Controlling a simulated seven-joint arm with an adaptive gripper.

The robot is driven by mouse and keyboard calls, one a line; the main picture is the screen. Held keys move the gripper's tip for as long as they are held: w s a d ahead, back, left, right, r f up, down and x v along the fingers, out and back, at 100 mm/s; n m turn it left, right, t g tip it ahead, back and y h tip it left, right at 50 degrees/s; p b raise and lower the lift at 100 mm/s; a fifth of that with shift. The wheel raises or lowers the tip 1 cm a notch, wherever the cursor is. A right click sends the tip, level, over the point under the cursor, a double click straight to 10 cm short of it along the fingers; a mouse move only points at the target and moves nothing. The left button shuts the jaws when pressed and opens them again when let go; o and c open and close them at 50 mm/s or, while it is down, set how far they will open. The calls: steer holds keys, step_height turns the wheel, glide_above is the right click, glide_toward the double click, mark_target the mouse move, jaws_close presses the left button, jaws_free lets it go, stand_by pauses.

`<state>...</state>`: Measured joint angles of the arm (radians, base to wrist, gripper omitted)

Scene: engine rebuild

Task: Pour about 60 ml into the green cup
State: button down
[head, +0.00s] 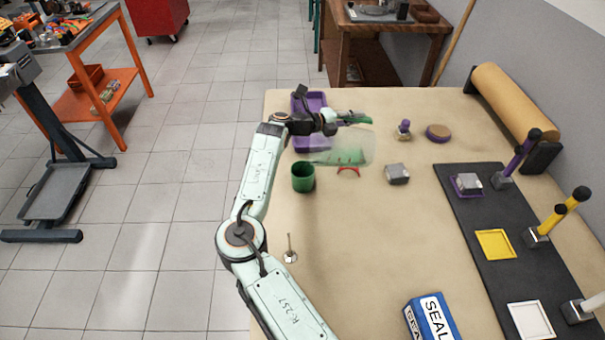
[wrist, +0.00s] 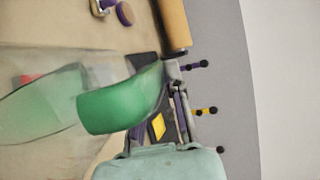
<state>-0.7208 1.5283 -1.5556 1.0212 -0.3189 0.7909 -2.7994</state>
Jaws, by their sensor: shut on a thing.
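My gripper (head: 332,122) is shut on the green handle (head: 354,118) of a clear jug (head: 362,145), held above the table. The jug looks tipped onto its side, with green showing in its lower part; I cannot tell whether that is liquid. The green cup (head: 303,178) stands upright on the table, just left of and below the jug's left end. I see no clear stream, and the cup's inside is too dark to read a level. In the wrist view the green handle (wrist: 115,103) and the clear jug wall (wrist: 45,60) fill the left; the cup is not distinguishable.
A black mat (head: 480,220) with coloured frames and tools lies right. A blue box (head: 432,318) stands in front.

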mark_target(375, 137)
steer(key=shift+d, duration=0.1)
steer(key=shift+a+r+h+p, duration=0.4)
steer(key=shift+a+p, duration=0.05)
steer(key=shift+p, duration=0.2)
stand_by(1.6)
steer(key=d+f+y, duration=0.1)
steer(key=d, duration=0.1)
steer(key=d+f+y, duration=0.1)
steer(key=d, duration=0.1)
steer(key=d+f+m+g+y, duration=0.1)
steer(key=d+f, duration=0.1)
steer(key=shift+y, duration=0.4)
steer(key=shift+d+f+y, duration=0.2)
steer(key=shift+d+y, duration=0.1)
steer(key=shift+y, duration=0.1)
stand_by(0.6)
steer(key=d+f+m+g+y+b, duration=0.1)
steer(key=d+f+m+y+b, duration=0.1)
steer(key=d+f+y, duration=0.4)
steer(key=d+y+b, duration=0.1)
steer(key=y, duration=0.2)
steer(key=shift+w+d+f+m+y+b, duration=0.35)
steer(key=shift+w+f+m+y+b, duration=0.05)
steer(key=shift+s+d+y, duration=0.1)
steer(key=shift+y, duration=0.2)
